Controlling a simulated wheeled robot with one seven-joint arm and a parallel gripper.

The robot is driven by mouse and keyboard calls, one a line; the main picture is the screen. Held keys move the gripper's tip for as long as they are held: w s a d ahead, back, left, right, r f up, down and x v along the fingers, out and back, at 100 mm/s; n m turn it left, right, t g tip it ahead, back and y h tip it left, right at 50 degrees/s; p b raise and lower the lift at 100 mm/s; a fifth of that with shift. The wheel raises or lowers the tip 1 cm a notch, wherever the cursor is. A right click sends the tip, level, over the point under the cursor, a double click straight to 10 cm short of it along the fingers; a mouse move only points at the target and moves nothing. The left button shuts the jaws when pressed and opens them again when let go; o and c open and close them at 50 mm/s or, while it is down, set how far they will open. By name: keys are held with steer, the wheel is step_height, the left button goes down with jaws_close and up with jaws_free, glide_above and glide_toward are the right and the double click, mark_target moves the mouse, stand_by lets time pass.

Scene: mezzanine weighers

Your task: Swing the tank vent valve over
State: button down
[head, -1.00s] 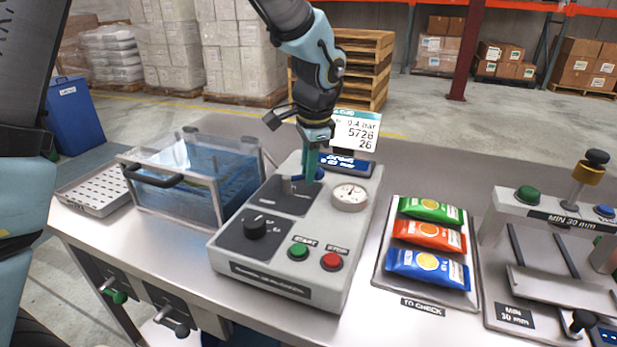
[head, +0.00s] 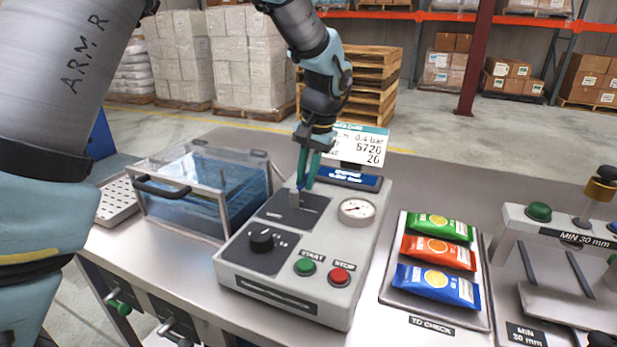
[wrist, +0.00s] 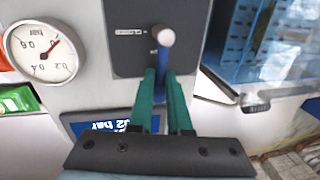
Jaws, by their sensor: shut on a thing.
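The vent valve is on the dark plate (head: 296,208) on top of the grey control box (head: 346,258). Its grey post (head: 293,199) stands on that plate. In the wrist view the post's pale round end (wrist: 166,36) shows, with the blue lever (wrist: 163,60) reaching from it toward my gripper. My gripper (head: 302,188) comes down from above and is shut on the blue lever. In the wrist view its green fingers (wrist: 163,80) lie on both sides of the lever. In the head view the fingers mostly hide the lever.
A pressure gauge (head: 356,210), black knob (head: 262,240), green start button (head: 305,267) and red stop button (head: 340,276) are close by. A clear tank (head: 200,190) stands left. A display (head: 362,143) is behind. A tray of packets (head: 395,300) lies right.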

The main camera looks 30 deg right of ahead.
steer(key=shift+w+d+r+n, duration=0.1)
steer(key=shift+w+d+n, duration=0.1)
steer(key=shift+n, duration=0.2)
steer(key=c, duration=0.9)
jaws_free()
steer(key=shift+w, duration=0.1)
steer(key=shift+o, duration=0.4)
steer(key=shift+a, duration=0.1)
step_height(320, 180, up, 10)
steer(key=s+d+b, duration=0.1)
steer(key=b, duration=0.1)
steer(key=shift+s+r, duration=0.25)
steer(key=shift+s, duration=0.15)
steer(key=shift+d, duration=0.1)
steer(key=shift+s, duration=0.1)
